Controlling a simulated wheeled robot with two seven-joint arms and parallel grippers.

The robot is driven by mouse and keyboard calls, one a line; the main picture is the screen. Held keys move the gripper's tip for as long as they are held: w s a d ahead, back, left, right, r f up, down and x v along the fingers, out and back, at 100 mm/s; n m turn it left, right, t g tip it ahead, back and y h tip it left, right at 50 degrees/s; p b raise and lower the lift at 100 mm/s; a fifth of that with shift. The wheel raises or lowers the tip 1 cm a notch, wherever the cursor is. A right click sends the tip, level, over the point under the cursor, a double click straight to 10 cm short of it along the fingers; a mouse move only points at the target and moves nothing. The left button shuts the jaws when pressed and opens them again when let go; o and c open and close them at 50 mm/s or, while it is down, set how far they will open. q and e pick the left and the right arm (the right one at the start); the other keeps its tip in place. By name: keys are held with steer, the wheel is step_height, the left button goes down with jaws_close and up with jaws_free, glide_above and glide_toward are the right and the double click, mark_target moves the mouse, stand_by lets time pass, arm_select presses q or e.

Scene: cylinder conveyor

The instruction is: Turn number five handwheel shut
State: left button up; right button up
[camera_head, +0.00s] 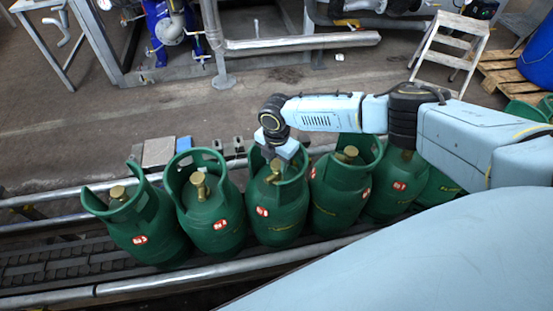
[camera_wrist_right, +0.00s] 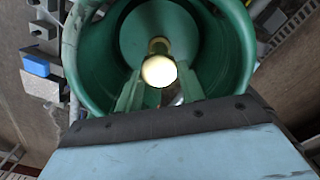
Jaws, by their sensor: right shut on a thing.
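A row of green gas cylinders stands on the conveyor, each with a collar around a brass valve and a red label too small to read surely. My right gripper (camera_head: 279,160) reaches down into the collar of the third cylinder from the left (camera_head: 278,212). In the right wrist view, the brass handwheel (camera_wrist_right: 158,71) sits between my right gripper's fingers (camera_wrist_right: 160,88), inside the green collar (camera_wrist_right: 235,45). The gripper is shut on this handwheel. My left gripper is out of view.
Neighbouring cylinders stand close on both sides, at left (camera_head: 214,220) and right (camera_head: 340,195). The conveyor's front rail (camera_head: 130,287) runs below them. A blue block (camera_head: 184,144) lies behind the row. A step ladder (camera_head: 452,45) stands at the back right.

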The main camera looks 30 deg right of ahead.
steer(key=m+p, duration=0.1)
steer(key=m, duration=0.2)
steer(key=shift+p, duration=0.4)
steer(key=m+p, duration=0.2)
steer(key=m, duration=0.3)
steer(key=shift+w+r+m, duration=0.1)
steer(key=shift+w+m, duration=0.05)
steer(key=shift+m, duration=0.25)
steer(key=m+p, duration=0.2)
steer(key=m, duration=0.2)
steer(key=shift+w+m, duration=0.1)
steer(key=shift+m, duration=0.2)
steer(key=shift+d+m+p, duration=0.1)
steer(key=shift+m+p, duration=0.65)
steer(key=shift+m, duration=1.05)
steer(key=shift+w, duration=0.1)
steer(key=o, duration=1)
steer(key=shift+c, duration=0.2)
